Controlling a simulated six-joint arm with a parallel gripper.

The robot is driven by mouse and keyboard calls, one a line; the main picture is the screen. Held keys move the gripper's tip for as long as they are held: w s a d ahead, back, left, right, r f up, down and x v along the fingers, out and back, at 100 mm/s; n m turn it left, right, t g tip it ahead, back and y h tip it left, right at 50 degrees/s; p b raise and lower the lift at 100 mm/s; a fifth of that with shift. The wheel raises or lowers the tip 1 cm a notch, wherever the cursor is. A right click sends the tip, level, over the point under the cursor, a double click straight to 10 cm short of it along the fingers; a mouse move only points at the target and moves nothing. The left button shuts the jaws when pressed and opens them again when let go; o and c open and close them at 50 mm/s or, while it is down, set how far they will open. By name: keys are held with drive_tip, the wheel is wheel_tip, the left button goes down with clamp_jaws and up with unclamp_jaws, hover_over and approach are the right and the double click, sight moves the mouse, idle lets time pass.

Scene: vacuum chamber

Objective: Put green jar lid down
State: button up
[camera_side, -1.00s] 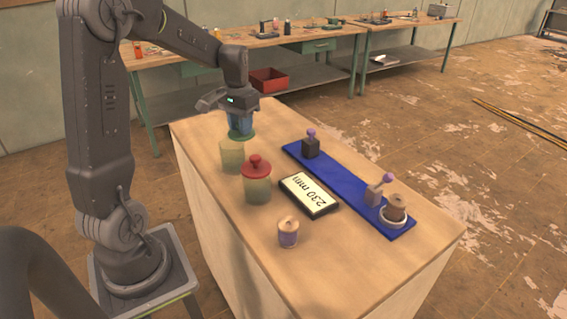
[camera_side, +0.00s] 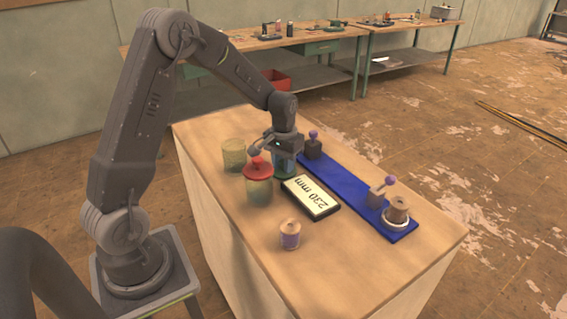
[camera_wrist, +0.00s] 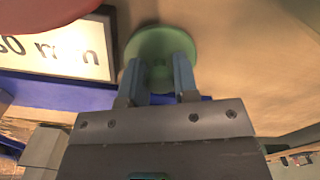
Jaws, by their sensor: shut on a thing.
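The green jar lid (camera_wrist: 165,42) is a round disc with a knob. My gripper (camera_wrist: 157,76) is shut on that knob, with one blue finger on each side. In the side view my gripper (camera_side: 286,163) points down between the red-lidded jar and the blue board. The green lid (camera_side: 284,176) shows there as a thin edge beneath the fingers, at or just above the tabletop; I cannot tell whether it touches. A pale yellow-green jar (camera_side: 234,155) without a lid stands behind and left of my gripper.
A jar with a red lid (camera_side: 258,170) stands close left of my gripper. A "230 mm" display (camera_side: 310,197) lies just in front. The blue board (camera_side: 345,192) with knobbed blocks and a spool runs along the right.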

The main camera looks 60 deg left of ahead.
drive_tip(key=shift+f, duration=0.1)
drive_tip(key=o, duration=0.9)
